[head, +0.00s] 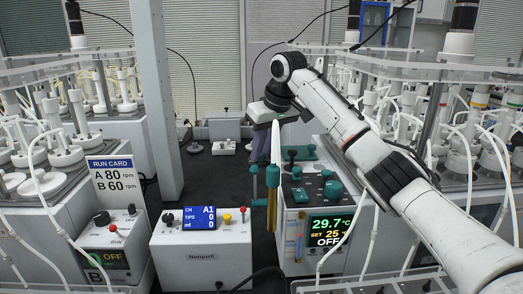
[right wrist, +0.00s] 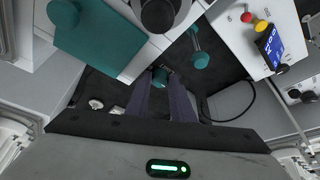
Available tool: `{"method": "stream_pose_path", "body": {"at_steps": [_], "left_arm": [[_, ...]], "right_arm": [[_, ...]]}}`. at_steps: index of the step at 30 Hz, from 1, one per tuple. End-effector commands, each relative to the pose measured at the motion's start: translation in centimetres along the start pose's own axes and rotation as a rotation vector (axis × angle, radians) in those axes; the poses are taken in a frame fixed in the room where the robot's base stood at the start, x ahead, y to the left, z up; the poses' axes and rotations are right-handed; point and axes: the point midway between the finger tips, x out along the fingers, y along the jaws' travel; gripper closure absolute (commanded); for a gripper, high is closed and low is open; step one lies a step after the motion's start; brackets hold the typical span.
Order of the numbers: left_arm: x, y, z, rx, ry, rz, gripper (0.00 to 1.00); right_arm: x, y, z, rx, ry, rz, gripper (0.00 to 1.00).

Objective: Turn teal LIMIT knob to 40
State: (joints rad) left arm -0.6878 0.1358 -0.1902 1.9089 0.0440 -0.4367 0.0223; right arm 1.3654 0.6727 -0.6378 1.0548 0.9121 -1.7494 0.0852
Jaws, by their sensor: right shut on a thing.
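My right gripper (head: 262,142) reaches in from the right and points down beside the left side of the white heating unit (head: 293,243). In the right wrist view its two dark purple fingers (right wrist: 161,88) are shut on a small teal knob (right wrist: 160,73). In the head view the teal piece below the fingers (head: 272,176) is partly covered. No LIMIT label or scale is readable, so I cannot tell the knob's setting. The unit's display (head: 329,230) reads 29.7°C, SET 25, OFF. My left gripper is not in view.
A teal T-shaped piece (right wrist: 198,45) stands close beside the fingers. A white pump box (head: 201,250) with a blue screen stands to the left. Bottle racks flank both sides; dark floor lies behind.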

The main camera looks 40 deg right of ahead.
Motion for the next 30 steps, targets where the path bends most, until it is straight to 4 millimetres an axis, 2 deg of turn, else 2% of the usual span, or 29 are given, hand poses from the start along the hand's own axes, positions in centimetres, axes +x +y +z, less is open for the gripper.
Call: {"method": "stream_pose_path", "body": {"at_steps": [9, 23, 24, 25, 30], "left_arm": [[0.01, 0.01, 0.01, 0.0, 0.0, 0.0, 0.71], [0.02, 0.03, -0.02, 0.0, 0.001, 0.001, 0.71], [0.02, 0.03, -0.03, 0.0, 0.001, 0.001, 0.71], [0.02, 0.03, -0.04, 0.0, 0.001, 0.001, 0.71], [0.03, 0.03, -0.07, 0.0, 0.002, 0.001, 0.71]], "right_arm": [[-0.05, 0.12, -0.03, -0.098, 0.0, -0.042, 1.0], [-0.05, 0.13, -0.03, -0.113, 0.0, -0.046, 1.0], [-0.05, 0.13, -0.03, -0.113, 0.0, -0.046, 0.75], [-0.05, 0.13, -0.03, -0.113, 0.0, -0.046, 0.71], [-0.04, 0.14, -0.02, -0.112, 0.0, -0.046, 0.71]]}}
